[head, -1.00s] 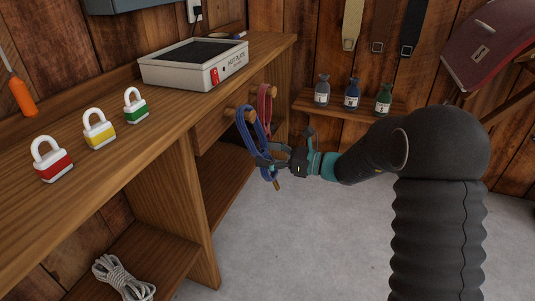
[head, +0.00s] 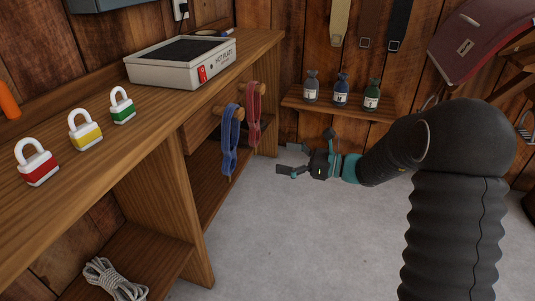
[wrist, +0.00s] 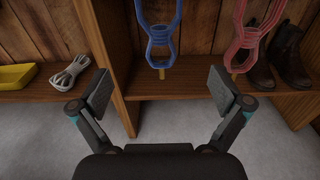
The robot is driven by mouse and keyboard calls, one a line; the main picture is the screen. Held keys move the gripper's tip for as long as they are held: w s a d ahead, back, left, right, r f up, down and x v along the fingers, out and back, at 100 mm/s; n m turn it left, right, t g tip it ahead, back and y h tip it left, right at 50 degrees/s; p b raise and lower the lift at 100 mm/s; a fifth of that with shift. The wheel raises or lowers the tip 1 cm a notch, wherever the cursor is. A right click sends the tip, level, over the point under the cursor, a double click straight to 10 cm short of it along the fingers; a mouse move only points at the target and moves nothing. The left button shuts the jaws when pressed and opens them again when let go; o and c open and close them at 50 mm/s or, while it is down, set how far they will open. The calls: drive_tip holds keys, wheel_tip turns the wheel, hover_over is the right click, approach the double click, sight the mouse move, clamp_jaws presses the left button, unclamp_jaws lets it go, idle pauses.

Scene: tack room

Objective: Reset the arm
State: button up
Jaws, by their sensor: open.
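My gripper (head: 309,159) is open and empty, out over the grey floor to the right of the workbench. In the wrist view my gripper (wrist: 160,100) shows its two fingers spread wide with nothing between them. A blue strap (head: 229,140) hangs in a loop from a wooden peg on the bench front, left of my gripper and apart from it. A red strap (head: 254,112) hangs from a second peg behind it. In the wrist view the blue strap (wrist: 160,40) hangs ahead between the fingers' directions, and the red strap (wrist: 247,38) hangs to the right.
The workbench (head: 150,130) holds red, yellow and green padlocks (head: 121,106) and a hot plate (head: 181,64). A rope (head: 115,280) lies on its lower shelf. A wall shelf (head: 338,108) with three bottles stands behind my gripper. The floor (head: 300,240) below is clear.

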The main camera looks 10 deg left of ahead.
drive_tip(key=s+d+f+n+g+h+p, duration=0.1)
drive_tip(key=s+d+f+n+g+h, duration=0.1)
drive_tip(key=s+d+f+n+h, duration=0.35)
drive_tip(key=s+d+f+n+g+h, duration=0.25)
drive_tip(key=s+d+n, duration=0.3)
drive_tip(key=s, duration=0.35)
drive_tip(key=s+d+r+n+t+h+p, duration=0.3)
drive_tip(key=s+d+r+n+t+h, duration=0.2)
drive_tip(key=s+d+r+n+h, duration=0.5)
drive_tip(key=s+d+r+m+t+p, duration=0.2)
drive_tip(key=s+d+r+t+p, duration=0.1)
drive_tip(key=r, duration=0.6)
drive_tip(key=shift+s+d+r+t, duration=0.3)
drive_tip(key=shift+s+d+t, duration=0.15)
drive_tip(key=shift+s+d, duration=0.65)
drive_tip(key=shift+w+d, duration=0.15)
